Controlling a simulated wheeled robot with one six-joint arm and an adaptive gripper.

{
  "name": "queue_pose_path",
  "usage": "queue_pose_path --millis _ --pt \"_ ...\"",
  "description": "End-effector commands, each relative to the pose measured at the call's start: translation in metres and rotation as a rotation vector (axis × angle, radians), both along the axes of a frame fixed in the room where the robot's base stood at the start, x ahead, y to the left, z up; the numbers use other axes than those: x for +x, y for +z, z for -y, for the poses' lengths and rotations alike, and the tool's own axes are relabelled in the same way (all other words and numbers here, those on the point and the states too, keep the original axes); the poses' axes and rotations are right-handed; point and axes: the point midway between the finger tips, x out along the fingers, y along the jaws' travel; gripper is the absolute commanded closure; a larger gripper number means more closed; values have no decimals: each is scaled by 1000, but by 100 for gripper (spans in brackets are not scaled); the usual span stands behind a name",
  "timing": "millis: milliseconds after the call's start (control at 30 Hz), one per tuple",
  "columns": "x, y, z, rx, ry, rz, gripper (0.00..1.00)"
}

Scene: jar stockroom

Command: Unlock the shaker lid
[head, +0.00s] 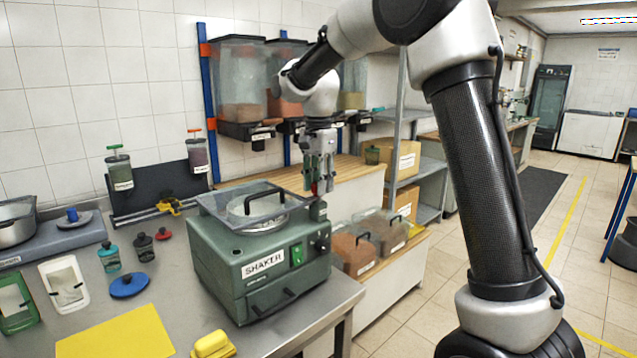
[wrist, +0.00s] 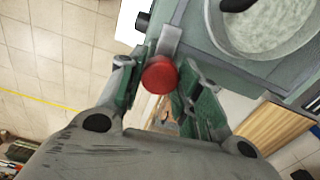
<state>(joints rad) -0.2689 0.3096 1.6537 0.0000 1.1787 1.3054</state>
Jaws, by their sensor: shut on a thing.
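The green shaker (head: 262,268) stands on the steel bench, its label facing me. Its clear lid (head: 222,203) with a black handle lies over the round sieve, which shows pale contents in the wrist view (wrist: 262,28). A red knob (wrist: 159,76) on a metal lever sits at the shaker's edge. My gripper (head: 318,183) is at the back right corner of the shaker, pointing down, and is shut on the red knob. The knob shows between the fingers in the wrist view; its far side is hidden.
Clear bins of brown material (head: 355,250) stand just right of the shaker. Hoppers (head: 240,80) hang on the wall behind. Small jars (head: 110,257), a blue lid (head: 129,285), trays and a yellow mat (head: 117,335) lie to the left. The floor at right is open.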

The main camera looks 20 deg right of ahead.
Motion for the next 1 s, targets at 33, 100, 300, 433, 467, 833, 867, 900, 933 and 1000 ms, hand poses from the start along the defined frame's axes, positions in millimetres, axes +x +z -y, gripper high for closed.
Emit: queue_pose_path --millis 33,100,300,433,467,833,867,900,933,1000 --pt "0 0 0 1 24 1 90" --pt "0 0 0 1 72 1 90" --pt "0 1 0 0 244 1 90" --pt "0 1 0 0 368 1 90" --pt "0 1 0 0 397 2 90" --pt "0 1 0 1 748 2 90" --pt "0 1 0 0 777 3 90" --pt "0 1 0 0 815 3 90" --pt "0 1 0 0 843 3 90" --pt "0 1 0 0 910 3 90"
